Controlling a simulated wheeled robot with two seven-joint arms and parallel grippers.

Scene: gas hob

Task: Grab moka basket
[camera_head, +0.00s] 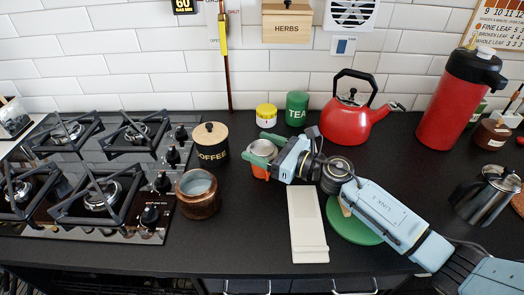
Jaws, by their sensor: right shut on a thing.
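My right gripper (259,154) reaches in from the right over the middle of the counter, its green fingers around a small round silver thing (264,145). This looks like the moka basket; its lower part is hidden by the fingers. An orange-red part (260,173) shows just below the fingers, and I cannot tell whether it belongs to the same thing. A dark metal pot with a spout (488,198), possibly the moka pot, stands at the right. My left gripper is not in view.
A copper pot (198,194) and coffee canister (211,141) stand left of the gripper, beside the gas hob (88,215). Behind are a yellow jar (266,116), tea tin (297,108) and red kettle (347,126). A white board (307,225) and green disc (347,228) lie in front.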

